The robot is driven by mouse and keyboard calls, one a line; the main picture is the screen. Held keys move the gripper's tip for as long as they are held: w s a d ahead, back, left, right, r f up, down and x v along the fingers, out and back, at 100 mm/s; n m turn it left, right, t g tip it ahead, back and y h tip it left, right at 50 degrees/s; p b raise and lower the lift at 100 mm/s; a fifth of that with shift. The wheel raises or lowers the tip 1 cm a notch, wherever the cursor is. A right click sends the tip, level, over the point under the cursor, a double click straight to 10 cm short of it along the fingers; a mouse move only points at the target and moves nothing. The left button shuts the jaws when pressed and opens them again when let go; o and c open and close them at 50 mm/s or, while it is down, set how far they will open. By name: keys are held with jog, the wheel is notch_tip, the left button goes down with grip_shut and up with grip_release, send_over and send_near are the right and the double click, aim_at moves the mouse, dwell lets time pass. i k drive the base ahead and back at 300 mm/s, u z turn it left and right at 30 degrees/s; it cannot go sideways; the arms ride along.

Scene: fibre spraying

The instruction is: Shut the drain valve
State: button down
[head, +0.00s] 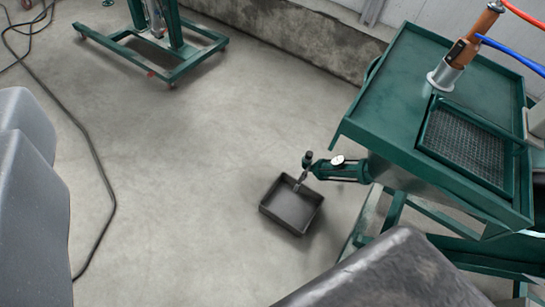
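The drain valve (307,160) is a small dark fitting at the left end of a short green pipe (343,171), low on the green machine. A short metal outlet (299,182) points down from it. Its handle is too small to tell open from shut. A dark square tray (291,224) stands on the floor under the outlet; no flow is visible. My gripper (220,200) shows as large grey, close-up shapes at the left edge and bottom right, which look like its fingers. They are wide apart with nothing between them, and appear well clear of the valve.
A round gauge (338,160) sits on the pipe. The green machine (395,75) has a mesh panel, an orange-brown handled tool (470,38) and red and blue hoses. A green wheeled stand (160,55) and black cable (90,145) are at left. The middle floor is clear.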

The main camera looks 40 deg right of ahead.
aim_at(304, 173)
jog(key=z, duration=0.4)
jog(key=i, duration=1.3)
jog(key=z, duration=0.8)
jog(key=i, duration=0.3)
jog(key=z, duration=0.25)
